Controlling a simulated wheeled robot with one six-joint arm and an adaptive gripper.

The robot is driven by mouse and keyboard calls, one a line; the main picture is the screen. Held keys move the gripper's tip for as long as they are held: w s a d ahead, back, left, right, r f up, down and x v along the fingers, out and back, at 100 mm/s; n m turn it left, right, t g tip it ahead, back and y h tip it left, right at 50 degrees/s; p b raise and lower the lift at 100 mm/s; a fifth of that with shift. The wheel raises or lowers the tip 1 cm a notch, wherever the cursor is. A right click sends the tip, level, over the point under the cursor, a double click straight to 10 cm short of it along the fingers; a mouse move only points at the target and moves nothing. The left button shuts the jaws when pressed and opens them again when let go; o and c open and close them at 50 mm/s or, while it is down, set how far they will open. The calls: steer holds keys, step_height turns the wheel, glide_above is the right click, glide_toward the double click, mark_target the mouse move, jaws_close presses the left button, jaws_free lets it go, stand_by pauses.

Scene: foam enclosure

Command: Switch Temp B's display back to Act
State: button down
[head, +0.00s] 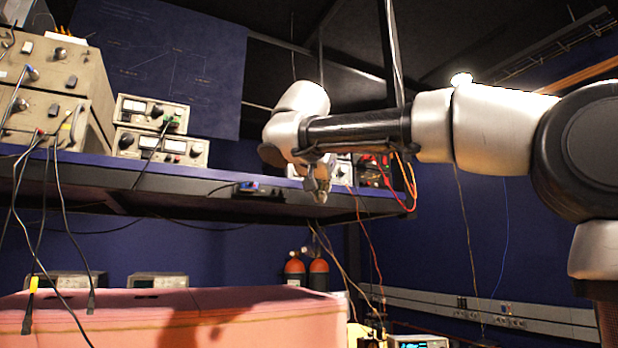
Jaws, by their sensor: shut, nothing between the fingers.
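My gripper (320,194) hangs from my arm near the right part of the shelf, with its fingers shut and empty, pointing down. Behind it, a pale instrument (342,172) on the shelf is partly hidden by my arm. No Act setting can be read.
The shelf (225,182) crosses the view, with larger grey units (55,85) and hanging cables at left. A pink foam block (180,318) lies below. Red cylinders (306,272) stand behind it. A lit screen (418,343) is at the bottom. Red and orange cables hang right of my gripper.

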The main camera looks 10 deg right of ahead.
steer(key=s+d+r+m+t+h, duration=0.1)
steer(key=d+r+m+h, duration=0.1)
steer(key=r+m, duration=0.5)
steer(key=shift+s+d+m, duration=0.4)
steer(key=shift+d+m, duration=0.15)
steer(key=shift+m, duration=0.55)
steer(key=w+a, duration=0.2)
steer(key=w, duration=0.6)
steer(key=shift+w+a, duration=0.2)
steer(key=shift+a, duration=0.15)
steer(key=shift+w, duration=0.15)
steer(key=shift+w+a, duration=0.1)
steer(key=shift+w, duration=0.15)
